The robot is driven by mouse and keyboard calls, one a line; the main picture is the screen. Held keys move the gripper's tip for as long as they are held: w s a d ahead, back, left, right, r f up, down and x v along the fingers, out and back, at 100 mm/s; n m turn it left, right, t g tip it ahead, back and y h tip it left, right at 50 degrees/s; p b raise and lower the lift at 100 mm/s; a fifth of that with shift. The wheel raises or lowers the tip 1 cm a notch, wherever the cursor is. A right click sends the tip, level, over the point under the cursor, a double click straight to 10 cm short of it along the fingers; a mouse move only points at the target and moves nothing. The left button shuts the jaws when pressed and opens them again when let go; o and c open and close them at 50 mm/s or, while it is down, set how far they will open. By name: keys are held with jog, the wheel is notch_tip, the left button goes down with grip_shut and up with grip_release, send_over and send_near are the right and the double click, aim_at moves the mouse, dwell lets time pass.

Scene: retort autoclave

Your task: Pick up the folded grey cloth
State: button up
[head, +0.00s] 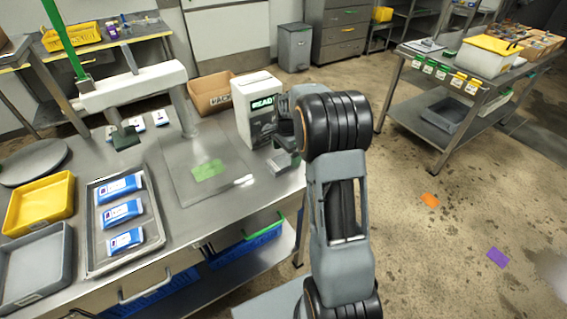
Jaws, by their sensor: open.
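My gripper (283,162) hangs over the right end of the steel table (215,215), just right of a white box with a dark label (257,110). It is open, and its fingers are small and partly merged with the grey surface behind. I cannot clearly make out a folded grey cloth. A small dark grey-green folded-looking piece (126,138) lies at the table's back left, well away from my gripper; I cannot tell if it is the cloth. Part of the table by my gripper is hidden by my arm.
A grey tray (92,235) holds blue-and-white packs. A yellow tray (40,203) and a grey tub (35,268) stand left of it. A green patch (208,170) lies on a flat plate. A cardboard box (211,93) stands at the back. Open floor lies to the right.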

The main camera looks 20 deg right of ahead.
aim_at(286, 159)
jog(key=shift+f, duration=1.75)
jog(key=c, duration=1)
jog(key=shift+r, duration=0.1)
jog(key=shift+w+r, duration=0.1)
jog(key=shift+r, duration=0.5)
jog(key=s+a+r, duration=0.1)
jog(key=r, duration=0.1)
jog(key=s+a+r, duration=0.1)
jog(key=r, duration=0.2)
jog(key=s+a+r, duration=0.1)
jog(key=s+r, duration=0.1)
jog(key=shift+a+r+b, duration=0.15)
jog(key=shift+r+b, duration=0.2)
jog(key=s+a+r+b, duration=0.1)
jog(key=s+a+r, duration=0.3)
jog(key=s, duration=0.3)
jog(key=shift+a, duration=0.85)
